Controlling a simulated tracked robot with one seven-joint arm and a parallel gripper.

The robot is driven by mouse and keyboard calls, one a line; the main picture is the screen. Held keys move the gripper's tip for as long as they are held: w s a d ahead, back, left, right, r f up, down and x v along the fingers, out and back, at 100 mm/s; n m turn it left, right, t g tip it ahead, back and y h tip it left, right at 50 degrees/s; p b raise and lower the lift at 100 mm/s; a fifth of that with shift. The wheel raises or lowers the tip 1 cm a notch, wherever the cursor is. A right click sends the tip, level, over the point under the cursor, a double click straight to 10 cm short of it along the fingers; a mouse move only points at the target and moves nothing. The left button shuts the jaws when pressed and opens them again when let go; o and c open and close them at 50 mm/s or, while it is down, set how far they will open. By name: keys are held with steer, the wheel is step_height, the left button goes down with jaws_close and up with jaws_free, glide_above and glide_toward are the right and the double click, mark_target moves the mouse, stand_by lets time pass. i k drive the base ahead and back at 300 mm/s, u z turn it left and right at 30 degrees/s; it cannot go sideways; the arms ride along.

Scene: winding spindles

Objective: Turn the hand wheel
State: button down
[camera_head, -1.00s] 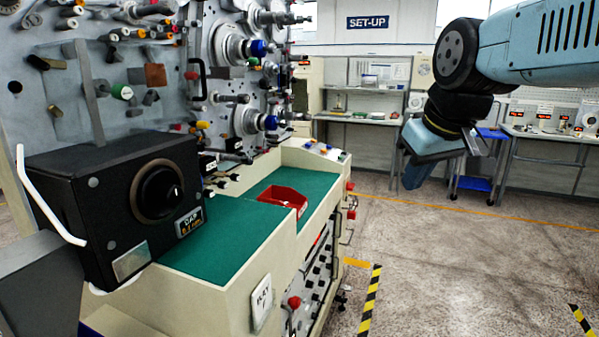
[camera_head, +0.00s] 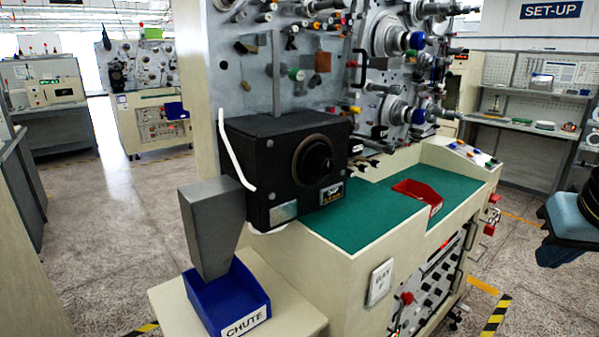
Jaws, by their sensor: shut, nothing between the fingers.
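A black box (camera_head: 262,148) sits at the left end of the winding machine's green-topped bench. On its front is a round black wheel-like knob (camera_head: 316,162) with a brownish rim; it is the likeliest hand wheel, though no label names it so. Part of my blue and black arm (camera_head: 574,228) shows at the right edge, well apart from the box. My gripper is outside the picture.
A grey chute (camera_head: 212,225) slopes into a blue bin (camera_head: 232,300) marked CHUTE, left of the box. A red tray (camera_head: 417,195) lies on the green bench top (camera_head: 372,218). Spindles and knobs crowd the upright panel (camera_head: 250,70). Open floor (camera_head: 130,240) lies to the left.

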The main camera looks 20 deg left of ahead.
mark_target(316, 162)
steer(key=u, duration=0.8)
steer(key=k, duration=1.2)
steer(key=z, duration=0.6)
steer(key=i, duration=1)
